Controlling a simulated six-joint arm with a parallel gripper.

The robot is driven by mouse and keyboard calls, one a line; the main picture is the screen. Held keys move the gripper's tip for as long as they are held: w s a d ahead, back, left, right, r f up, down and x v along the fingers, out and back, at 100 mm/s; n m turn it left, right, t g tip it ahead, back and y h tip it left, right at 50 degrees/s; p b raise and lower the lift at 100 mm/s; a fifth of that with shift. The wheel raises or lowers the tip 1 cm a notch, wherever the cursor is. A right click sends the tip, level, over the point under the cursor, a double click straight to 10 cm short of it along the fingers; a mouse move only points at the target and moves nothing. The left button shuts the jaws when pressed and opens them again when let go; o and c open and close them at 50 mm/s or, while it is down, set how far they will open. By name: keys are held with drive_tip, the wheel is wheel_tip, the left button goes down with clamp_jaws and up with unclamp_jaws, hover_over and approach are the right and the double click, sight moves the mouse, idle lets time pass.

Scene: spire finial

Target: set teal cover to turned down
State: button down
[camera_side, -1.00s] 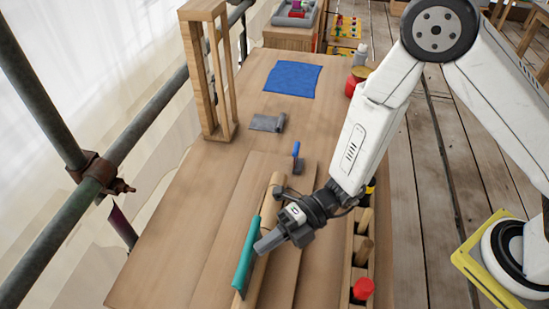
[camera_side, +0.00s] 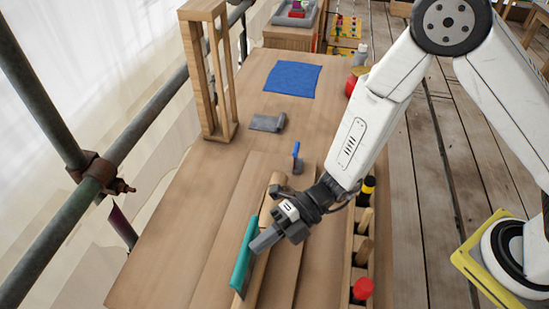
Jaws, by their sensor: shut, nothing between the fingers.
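The teal cover (camera_side: 243,258) is a long narrow strip along a wooden bar (camera_side: 276,182) near the front of the bench. It stands up steeply, leaning a little. My gripper (camera_side: 256,246) is shut and empty. Its fingertips are at the right side of the cover, near its middle; whether they touch it I cannot tell. The gripper hides part of the bar behind it.
A wooden frame (camera_side: 208,80) stands at the back left. A blue cloth (camera_side: 292,79), a grey piece (camera_side: 267,123) and a blue-handled tool (camera_side: 296,157) lie on the bench (camera_side: 195,185). A rack with a red-topped item (camera_side: 363,288) runs along the right edge.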

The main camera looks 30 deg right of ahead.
drive_tip(key=shift+w+a+r+m+h, duration=0.15)
drive_tip(key=shift+w+a+m+h, duration=0.35)
drive_tip(key=shift+w+a+h, duration=0.1)
drive_tip(key=shift+w+a+f, duration=1.2)
drive_tip(key=shift+w+a, duration=0.15)
drive_tip(key=shift+a, duration=0.05)
drive_tip(key=shift+w+a+f, duration=1.2)
drive_tip(key=shift+w+a, duration=0.15)
drive_tip(key=shift+f+g, duration=0.15)
drive_tip(key=shift+g, duration=0.15)
drive_tip(key=shift+w+f, duration=0.1)
drive_tip(key=shift+w+a+f+m+h, duration=0.2)
drive_tip(key=shift+f+m+h, duration=0.1)
drive_tip(key=shift+f+h, duration=0.2)
idle(3.8)
